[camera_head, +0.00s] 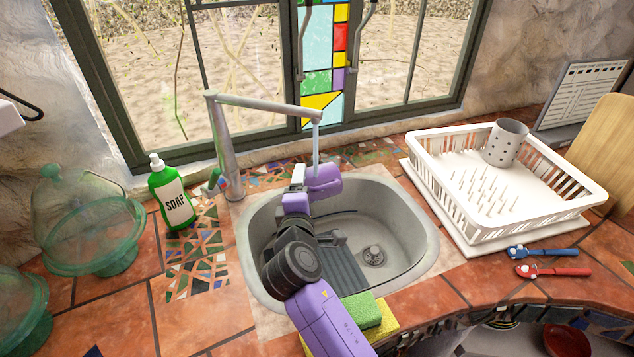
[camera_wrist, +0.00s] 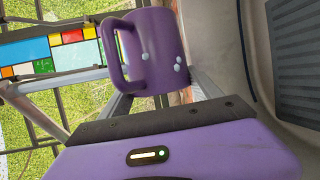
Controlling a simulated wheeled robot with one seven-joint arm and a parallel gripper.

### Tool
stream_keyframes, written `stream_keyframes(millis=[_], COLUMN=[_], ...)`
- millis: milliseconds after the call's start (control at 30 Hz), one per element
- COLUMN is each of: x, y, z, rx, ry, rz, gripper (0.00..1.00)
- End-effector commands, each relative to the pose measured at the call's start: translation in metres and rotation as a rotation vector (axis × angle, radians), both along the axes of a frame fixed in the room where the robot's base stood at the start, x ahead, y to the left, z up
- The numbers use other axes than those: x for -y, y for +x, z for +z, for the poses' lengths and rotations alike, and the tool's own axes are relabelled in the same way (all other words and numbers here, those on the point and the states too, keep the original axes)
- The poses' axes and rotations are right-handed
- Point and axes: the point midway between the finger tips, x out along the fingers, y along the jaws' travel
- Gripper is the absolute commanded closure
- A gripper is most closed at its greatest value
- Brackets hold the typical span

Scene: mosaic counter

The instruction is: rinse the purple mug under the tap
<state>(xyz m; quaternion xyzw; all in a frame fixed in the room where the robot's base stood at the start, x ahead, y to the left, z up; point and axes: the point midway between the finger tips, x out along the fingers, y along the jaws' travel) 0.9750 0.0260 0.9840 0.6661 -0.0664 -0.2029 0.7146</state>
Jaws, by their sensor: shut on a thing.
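The purple mug (camera_head: 324,183) is held over the left back part of the sink basin, right below the tap spout. A thin stream of water runs from the tap (camera_head: 228,150) down to the mug. My gripper (camera_head: 303,182) is shut on the mug. In the wrist view the mug (camera_wrist: 158,50) sits between my fingers, its handle to the left and a few pale spots on its side. I cannot see into the mug.
The grey sink (camera_head: 408,215) has a drain and a dark ribbed mat. A green soap bottle (camera_head: 172,195) stands left of the tap. A white dish rack (camera_head: 470,195) holds a grey perforated cup (camera_head: 505,143). Sponges (camera_head: 362,312) lie at the front edge, close to my arm.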

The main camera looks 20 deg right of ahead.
Motion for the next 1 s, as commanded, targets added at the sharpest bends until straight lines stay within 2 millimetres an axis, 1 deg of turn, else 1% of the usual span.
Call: stream_keyframes(millis=[333, 700, 1000], x=[-0.001, -0.012, -0.012], y=[0.0, 0.0, 0.0], z=[0.001, 0.001, 0.001], rx=[0.002, 0.002, 0.002], ry=[-0.001, -0.001, -0.001], rz=[0.0, 0.001, 0.001], gripper=[0.81, 0.81, 0.81])
